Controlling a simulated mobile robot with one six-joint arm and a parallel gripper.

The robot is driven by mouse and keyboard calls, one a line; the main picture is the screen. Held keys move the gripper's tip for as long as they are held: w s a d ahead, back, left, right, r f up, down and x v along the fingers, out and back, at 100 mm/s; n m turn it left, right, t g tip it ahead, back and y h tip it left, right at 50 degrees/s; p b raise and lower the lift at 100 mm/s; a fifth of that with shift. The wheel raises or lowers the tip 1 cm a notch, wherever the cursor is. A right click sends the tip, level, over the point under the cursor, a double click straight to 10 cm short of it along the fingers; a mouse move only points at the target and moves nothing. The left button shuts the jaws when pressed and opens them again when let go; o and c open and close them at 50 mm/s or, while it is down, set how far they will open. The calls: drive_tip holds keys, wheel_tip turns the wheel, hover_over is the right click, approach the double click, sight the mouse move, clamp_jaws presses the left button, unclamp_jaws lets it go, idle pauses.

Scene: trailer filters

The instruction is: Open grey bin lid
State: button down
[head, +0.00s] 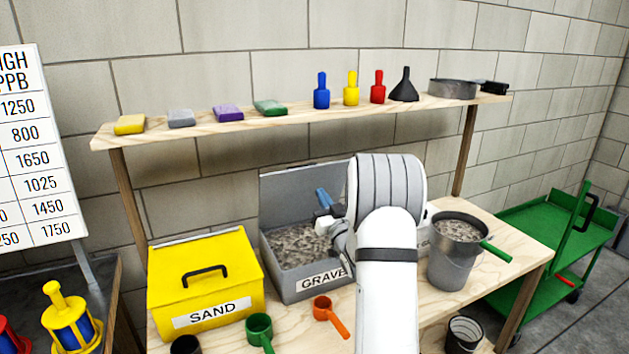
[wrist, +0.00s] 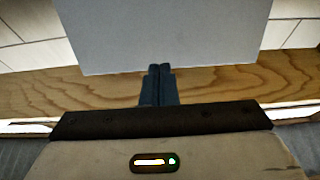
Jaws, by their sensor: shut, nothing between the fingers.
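The grey bin (head: 285,288), marked as gravel on its front, stands on the wooden bench and is full of grey gravel. Its grey lid (head: 285,195) stands raised and roughly upright at the back of the bin. My gripper (head: 321,192) is over the right part of the bin, in front of the raised lid, with its blue fingers pointing up and to the left. In the wrist view my gripper (wrist: 160,68) has its fingers together with nothing between them. A flat grey panel (wrist: 165,35), likely the lid, lies just beyond the fingertips; I cannot tell whether they touch. My arm hides the bin's right side.
A closed yellow sand bin (head: 205,280) stands left of the grey bin. Green (head: 259,330) and orange (head: 322,306) scoops lie in front. A gravel bucket (head: 450,265) stands to the right. A wooden shelf (head: 210,133) with bottles and sponges runs above.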

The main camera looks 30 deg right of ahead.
sight(310, 175)
drive_tip(key=p+x, duration=0.1)
drive_tip(key=x, duration=0.4)
drive_tip(key=shift+w+r, duration=0.1)
drive_tip(key=shift+w, duration=0.2)
drive_tip(key=shift+a, duration=0.1)
